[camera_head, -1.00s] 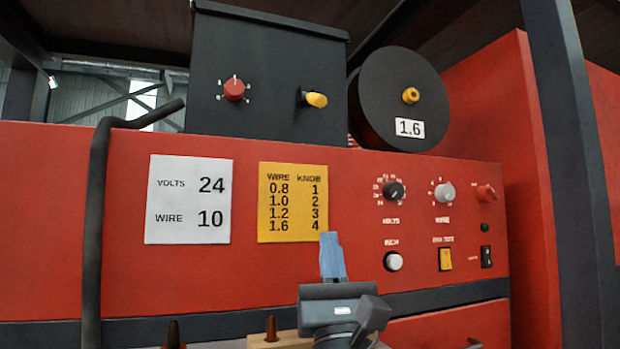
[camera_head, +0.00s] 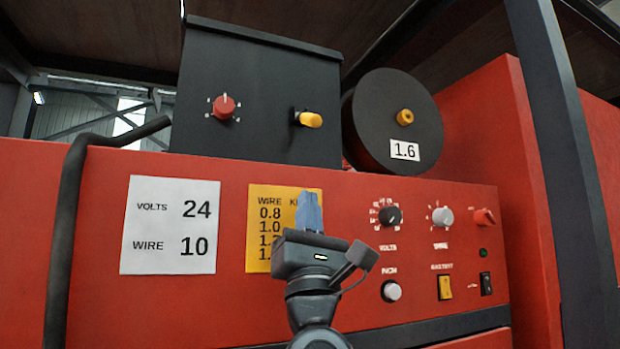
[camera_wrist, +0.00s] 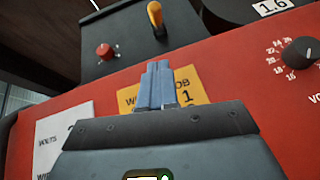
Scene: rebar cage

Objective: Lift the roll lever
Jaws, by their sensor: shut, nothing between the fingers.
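The roll lever is most likely the yellow-tipped lever (camera_head: 308,119) on the front of the black box (camera_head: 262,85). It sticks out toward me, nearly level. In the wrist view the yellow lever (camera_wrist: 156,17) stands at the top, beyond my fingertips. My gripper (camera_head: 308,205) is shut with nothing between its blue fingers. It is below the lever and apart from it, in front of the yellow wire chart. In the wrist view the fingers (camera_wrist: 157,78) are together and point up toward the lever. My gripper hides part of the chart.
A red knob (camera_head: 223,106) sits left of the lever. A black spool (camera_head: 398,120) labelled 1.6 is at the right. Dials, a button and switches cover the red panel (camera_head: 350,240). A dark post (camera_head: 565,150) stands far right; a bent dark pipe (camera_head: 68,220) runs at left.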

